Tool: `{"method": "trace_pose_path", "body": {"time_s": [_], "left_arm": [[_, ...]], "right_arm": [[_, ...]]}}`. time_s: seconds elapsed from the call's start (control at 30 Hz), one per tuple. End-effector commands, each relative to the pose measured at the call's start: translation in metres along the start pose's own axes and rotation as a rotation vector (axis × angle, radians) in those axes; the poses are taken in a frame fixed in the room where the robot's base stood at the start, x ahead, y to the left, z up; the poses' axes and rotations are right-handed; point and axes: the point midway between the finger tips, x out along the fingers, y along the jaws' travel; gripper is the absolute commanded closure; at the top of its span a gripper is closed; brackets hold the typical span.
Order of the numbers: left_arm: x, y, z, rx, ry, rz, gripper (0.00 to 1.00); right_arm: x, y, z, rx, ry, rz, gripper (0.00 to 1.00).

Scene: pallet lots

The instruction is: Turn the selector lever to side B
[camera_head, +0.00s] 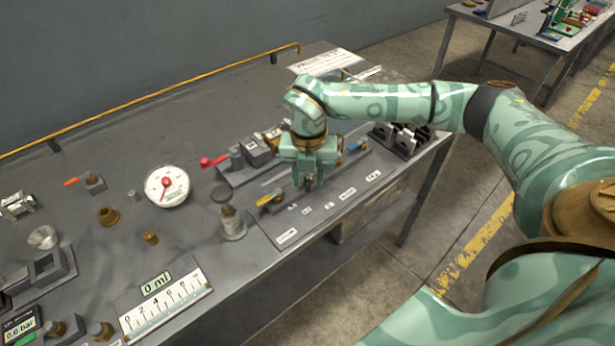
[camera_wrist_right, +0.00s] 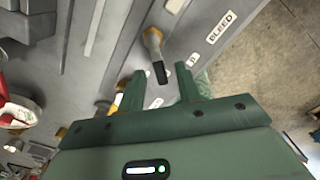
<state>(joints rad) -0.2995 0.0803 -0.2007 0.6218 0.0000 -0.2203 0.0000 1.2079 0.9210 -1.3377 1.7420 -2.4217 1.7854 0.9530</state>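My right gripper (camera_head: 308,182) is pointed down over the labelled panel (camera_head: 268,228) near the table's front edge. The right wrist view shows its two green fingers (camera_wrist_right: 158,88) apart. A lever with a brass hub (camera_wrist_right: 153,40) and a black handle (camera_wrist_right: 161,74) shows there. The handle's end reaches toward the gap between the fingers; I cannot tell whether they touch it. Small white labels lie beside it, one reading BLEED (camera_wrist_right: 219,27). My left gripper is not in view.
Black brackets (camera_head: 402,138) stand at the right edge.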

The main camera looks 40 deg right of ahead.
Motion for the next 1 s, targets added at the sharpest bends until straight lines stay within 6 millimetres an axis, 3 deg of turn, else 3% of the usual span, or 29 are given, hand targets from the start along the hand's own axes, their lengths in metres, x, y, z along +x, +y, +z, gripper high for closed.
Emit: {"method": "trace_pose_path", "body": {"time_s": [0.23, 0.37, 0.73, 1.0], "left_arm": [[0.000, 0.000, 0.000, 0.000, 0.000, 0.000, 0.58], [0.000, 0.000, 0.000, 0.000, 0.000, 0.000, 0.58], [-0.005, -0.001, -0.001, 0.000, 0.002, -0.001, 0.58], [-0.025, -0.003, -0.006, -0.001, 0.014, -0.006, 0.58]], "right_arm": [[0.000, 0.000, 0.000, 0.000, 0.000, 0.000, 0.66], [0.000, 0.000, 0.000, 0.000, 0.000, 0.000, 1.00], [-0.002, -0.002, 0.000, -0.030, 0.000, 0.000, 1.00], [-0.005, -0.007, 0.001, -0.180, -0.001, 0.001, 1.00]]}}
